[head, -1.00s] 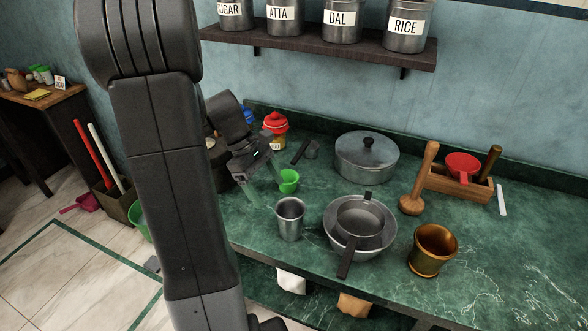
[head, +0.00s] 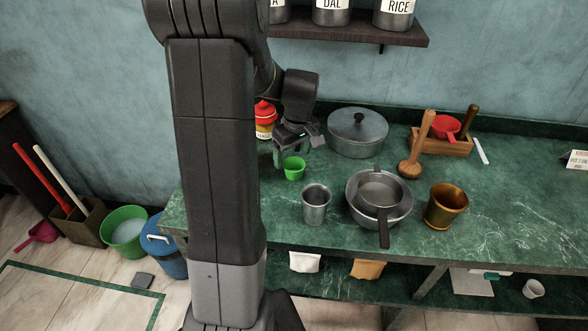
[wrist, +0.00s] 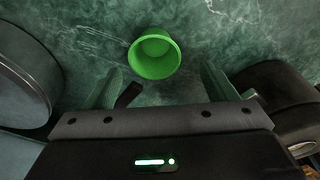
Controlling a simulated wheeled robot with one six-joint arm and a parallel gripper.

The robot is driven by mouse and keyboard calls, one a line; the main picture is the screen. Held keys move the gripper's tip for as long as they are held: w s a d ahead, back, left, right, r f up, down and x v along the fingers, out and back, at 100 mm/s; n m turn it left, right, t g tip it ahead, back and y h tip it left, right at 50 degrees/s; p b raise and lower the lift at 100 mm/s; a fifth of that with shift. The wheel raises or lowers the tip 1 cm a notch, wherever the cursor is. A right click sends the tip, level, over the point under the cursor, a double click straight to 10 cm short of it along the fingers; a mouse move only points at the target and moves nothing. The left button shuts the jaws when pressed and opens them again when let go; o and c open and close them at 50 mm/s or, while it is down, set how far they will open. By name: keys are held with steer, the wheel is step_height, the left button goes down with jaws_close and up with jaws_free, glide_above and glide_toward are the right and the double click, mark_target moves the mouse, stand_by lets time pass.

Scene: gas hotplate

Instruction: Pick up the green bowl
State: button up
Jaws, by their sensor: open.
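The green bowl (head: 294,168) is small and stands upright on the green marble counter. In the wrist view the green bowl (wrist: 154,54) is empty, its open mouth facing the camera. My gripper (head: 290,154) is behind the bowl in the head view, low over the counter. In the wrist view my gripper (wrist: 160,85) is open, with one finger on each side and the bowl just beyond the fingertips, between their lines. Nothing is held. I cannot tell the exact height of the fingertips above the counter.
A steel tumbler (head: 316,204) and a stack of steel bowls with a pan (head: 379,195) stand in front and right. A lidded pot (head: 357,132) is behind right; it looms at left in the wrist view (wrist: 22,80). A red-lidded jar (head: 265,118) is behind left.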

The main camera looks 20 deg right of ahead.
mark_target(294, 164)
steer(key=shift+w+d+f, duration=0.15)
steer(key=shift+f, duration=1.4)
steer(key=shift+w+d+f, duration=0.1)
steer(key=shift+w+f, duration=0.05)
steer(key=shift+f, duration=1.4)
steer(key=c, duration=1)
steer(key=shift+c, duration=0.2)
